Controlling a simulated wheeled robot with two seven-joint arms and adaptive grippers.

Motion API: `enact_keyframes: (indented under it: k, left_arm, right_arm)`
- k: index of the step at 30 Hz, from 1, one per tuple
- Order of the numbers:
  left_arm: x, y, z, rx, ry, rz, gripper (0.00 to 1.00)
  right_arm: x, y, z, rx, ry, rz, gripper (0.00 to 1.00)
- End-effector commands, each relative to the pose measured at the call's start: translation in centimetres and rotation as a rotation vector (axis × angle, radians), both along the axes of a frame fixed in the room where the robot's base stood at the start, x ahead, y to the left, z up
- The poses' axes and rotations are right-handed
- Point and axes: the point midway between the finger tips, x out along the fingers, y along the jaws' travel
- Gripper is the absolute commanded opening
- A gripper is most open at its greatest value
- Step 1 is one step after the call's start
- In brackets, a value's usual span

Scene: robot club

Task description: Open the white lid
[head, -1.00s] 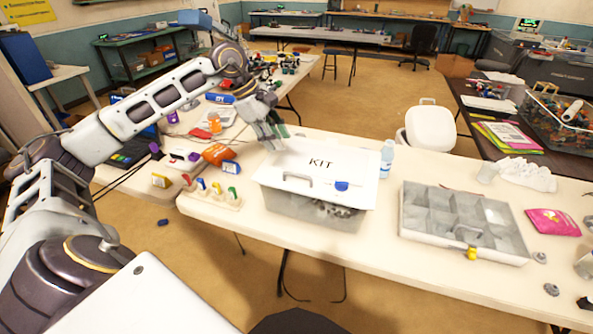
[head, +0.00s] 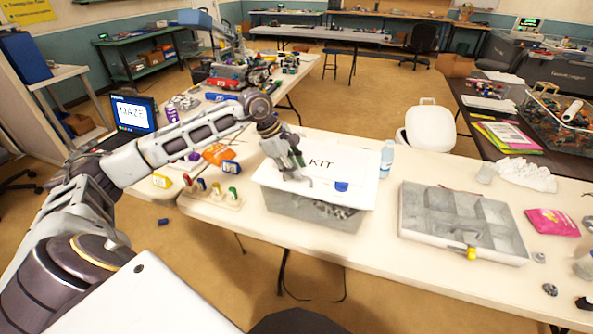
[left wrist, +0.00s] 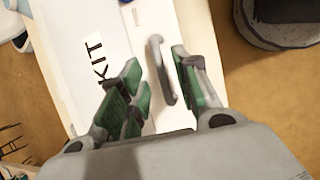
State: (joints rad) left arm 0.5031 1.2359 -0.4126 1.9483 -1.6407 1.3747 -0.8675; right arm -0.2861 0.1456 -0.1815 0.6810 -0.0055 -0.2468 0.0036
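The white lid (head: 327,166) marked KIT lies on a clear grey box (head: 310,209) on the table and looks closed. It has a grey handle near its front edge and a blue piece at the front right. My left gripper (head: 292,176) is over the lid's front left part and hides most of the handle. In the left wrist view my left gripper (left wrist: 162,88) is open, with the grey handle (left wrist: 161,69) between its green-padded fingers. I cannot tell whether a finger touches the handle. The lid (left wrist: 85,40) fills the upper left there. My right gripper is not in view.
A water bottle (head: 386,160) stands just behind the box's right side. A grey compartment tray (head: 412,238) lies to the right. A small stand with coloured pieces (head: 213,198) is left of the box. The table's front edge is close to the box.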

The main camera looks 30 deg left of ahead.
Motion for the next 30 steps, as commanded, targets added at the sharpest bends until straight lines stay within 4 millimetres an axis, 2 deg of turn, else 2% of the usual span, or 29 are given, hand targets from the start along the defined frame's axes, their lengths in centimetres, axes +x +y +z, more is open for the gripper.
enact_keyframes:
  k: [6, 17, 25, 30]
  left_arm:
    - [0.4, -0.6, -1.4, 0.000, 0.002, -0.001, 0.32]
    - [0.5, -0.6, -1.7, 0.001, 0.001, 0.000, 0.32]
    - [0.5, -0.6, -1.7, 0.001, 0.001, 0.000, 0.00]
    - [0.5, -0.6, -1.7, 0.001, 0.000, 0.000, 0.00]
  right_arm:
    - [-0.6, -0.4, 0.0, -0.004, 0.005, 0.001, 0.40]
    - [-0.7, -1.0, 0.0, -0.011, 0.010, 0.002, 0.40]
    - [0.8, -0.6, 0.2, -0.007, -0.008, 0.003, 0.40]
    - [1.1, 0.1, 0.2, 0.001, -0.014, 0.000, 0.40]
